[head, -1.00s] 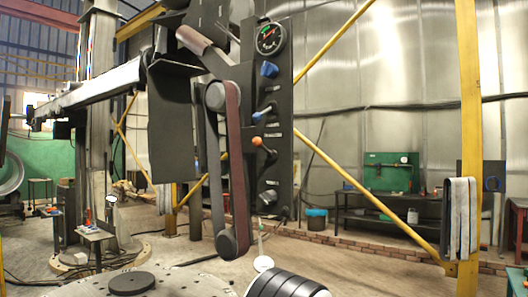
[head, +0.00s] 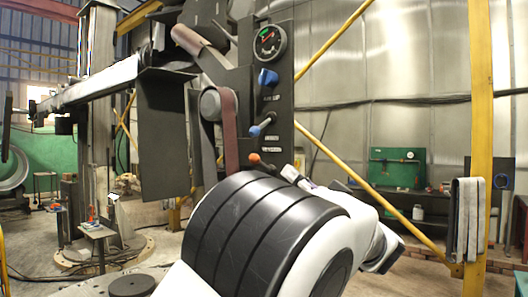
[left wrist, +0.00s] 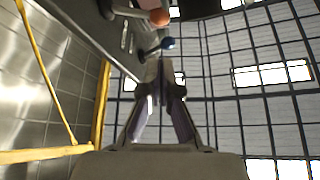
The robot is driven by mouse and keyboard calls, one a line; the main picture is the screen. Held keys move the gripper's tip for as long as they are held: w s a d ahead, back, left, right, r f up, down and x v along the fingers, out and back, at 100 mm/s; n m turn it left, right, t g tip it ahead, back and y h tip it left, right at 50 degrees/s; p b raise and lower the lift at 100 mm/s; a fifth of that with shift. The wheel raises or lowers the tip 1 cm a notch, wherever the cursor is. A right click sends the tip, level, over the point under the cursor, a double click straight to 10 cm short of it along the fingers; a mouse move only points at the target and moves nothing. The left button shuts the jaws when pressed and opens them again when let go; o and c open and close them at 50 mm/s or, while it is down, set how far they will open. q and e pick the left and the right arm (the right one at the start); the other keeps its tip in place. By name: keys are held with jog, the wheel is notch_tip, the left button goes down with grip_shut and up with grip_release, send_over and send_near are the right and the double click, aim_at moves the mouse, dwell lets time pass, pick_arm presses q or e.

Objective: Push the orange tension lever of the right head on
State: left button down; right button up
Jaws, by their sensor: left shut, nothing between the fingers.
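The orange-knobbed lever (head: 254,159) is on the dark panel (head: 284,100) of the belt head, its knob pointing left and slightly up from its pivot. Its orange knob (left wrist: 159,17) shows at the top of the left wrist view. My left gripper (left wrist: 160,85) is shut and empty, with the fingertips apart from the knob in that picture. In the head view the gripper (head: 299,160) shows only in part, just right of the orange lever, behind my bulky arm joint. Whether it touches the lever cannot be told. My right gripper is not in view.
A blue-knobbed lever (head: 255,131) sits just above the orange one and also shows in the left wrist view (left wrist: 168,43). A blue knob (head: 268,77) and a gauge (head: 270,42) are higher. The sanding belt (head: 229,130) runs left of the levers. A yellow post (head: 480,120) stands right.

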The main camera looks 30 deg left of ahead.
aim_at(262, 164)
pick_arm(q)
jog(key=p+x, duration=0.4)
jog(key=x, duration=0.6)
jog(key=shift+f, duration=0.1)
